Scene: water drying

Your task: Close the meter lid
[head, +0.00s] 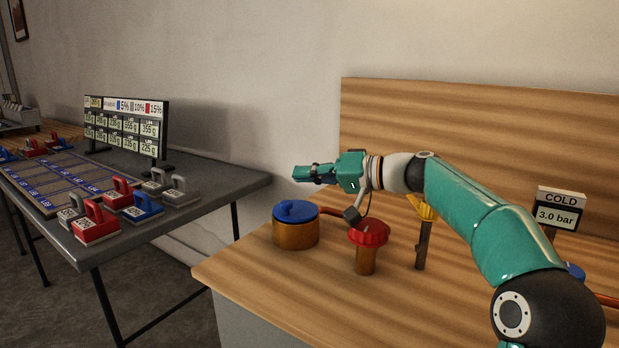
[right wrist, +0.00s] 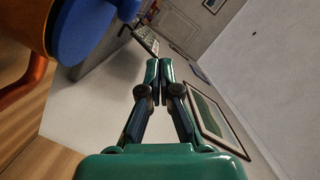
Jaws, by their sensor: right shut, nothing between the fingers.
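The meter (head: 296,235) is a round brass body on the wooden bench, with a blue lid (head: 297,211). The lid lies flat over the top of the body. In the right wrist view the blue lid (right wrist: 88,30) and part of the brass meter body (right wrist: 28,22) show close by at the upper left. My right gripper (head: 300,173) is shut and empty. It points left, above the meter and apart from it. Its closed fingertips (right wrist: 160,70) show in the right wrist view. My left gripper is not in view.
Right of the meter stand a red handwheel valve (head: 369,234) and a yellow-handled valve (head: 424,209), under my right arm. A COLD display (head: 557,213) reads 3.0 bar. A separate grey table (head: 225,182) at left holds red, blue and grey weights and a display board (head: 125,125).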

